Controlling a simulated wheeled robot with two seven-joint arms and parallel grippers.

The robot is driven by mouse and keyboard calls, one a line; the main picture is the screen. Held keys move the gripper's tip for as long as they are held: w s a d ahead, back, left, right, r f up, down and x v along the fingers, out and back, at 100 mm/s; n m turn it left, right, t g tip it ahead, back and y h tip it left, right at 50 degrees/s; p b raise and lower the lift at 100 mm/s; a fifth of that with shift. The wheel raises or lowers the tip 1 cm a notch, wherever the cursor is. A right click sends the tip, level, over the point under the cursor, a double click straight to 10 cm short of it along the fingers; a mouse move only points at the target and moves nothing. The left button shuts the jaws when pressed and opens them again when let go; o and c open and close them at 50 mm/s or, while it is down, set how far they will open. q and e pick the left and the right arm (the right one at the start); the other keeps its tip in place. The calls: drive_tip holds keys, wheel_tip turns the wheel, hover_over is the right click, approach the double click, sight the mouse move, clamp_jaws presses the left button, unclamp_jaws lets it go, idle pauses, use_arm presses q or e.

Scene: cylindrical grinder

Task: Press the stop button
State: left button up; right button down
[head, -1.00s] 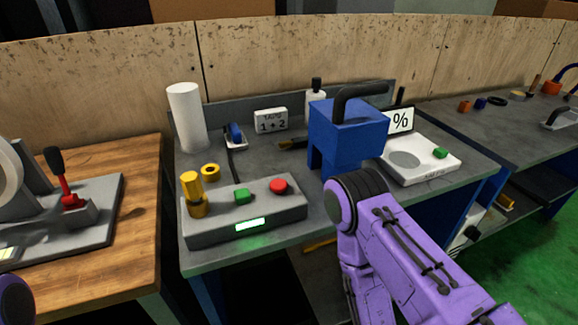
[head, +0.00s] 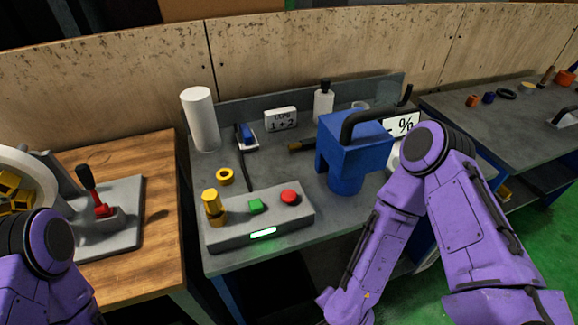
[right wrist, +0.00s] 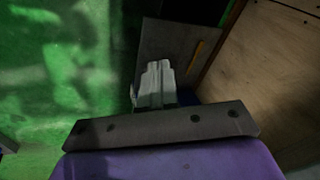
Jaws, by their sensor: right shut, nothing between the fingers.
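A grey control box (head: 233,236) sits at the front of the middle bench in the head view. It carries a red button (head: 289,197) on the right, a green button (head: 255,206) in the middle and a yellow cylindrical part (head: 213,205) on the left. A green-lit display (head: 263,233) is on its front. My right gripper (right wrist: 157,72) shows in the right wrist view, shut and empty, low beside the bench area. In the head view only my arms show; both grippers are out of frame.
A blue machine (head: 352,145) with a black handle stands right of the control box. A white cylinder (head: 201,120) and a small sign (head: 281,119) are behind. Space above the box is clear.

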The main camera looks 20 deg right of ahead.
sight(290, 198)
drive_tip(key=w+a+r+m+p, duration=0.2)
drive_tip(key=w+r, duration=0.1)
drive_tip(key=r, duration=0.3)
drive_tip(key=w+a+r+m+t+y+p, duration=0.1)
drive_tip(key=w+r+p, duration=0.2)
drive_tip(key=r, duration=0.4)
drive_tip(key=w+a+r+m+y+p, duration=0.1)
drive_tip(key=w+a+r+m+p, duration=0.1)
drive_tip(key=w+r, duration=0.3)
drive_tip(key=shift+a+r+m+t+p, duration=0.15)
drive_tip(key=shift+a+r+t+p, duration=0.1)
drive_tip(key=shift+r, duration=0.15)
drive_tip(key=shift+a+r+m+t+p, duration=0.1)
drive_tip(key=shift+r+m+t+p, duration=0.05)
drive_tip(key=shift+r+p, duration=0.15)
use_arm(q)
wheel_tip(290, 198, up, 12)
drive_tip(key=p, duration=0.1)
use_arm(e)
drive_tip(key=w+d+r+m+t, duration=0.1)
drive_tip(key=w+r+m, duration=0.2)
drive_tip(key=w+r, duration=0.2)
drive_tip(key=w+r+m+t+y, duration=0.1)
drive_tip(key=w+r, duration=0.4)
drive_tip(key=r, duration=0.5)
drive_tip(key=shift+w+d+r+m+t, duration=0.3)
drive_tip(key=shift+m+t, duration=0.3)
drive_tip(key=shift+m, duration=0.3)
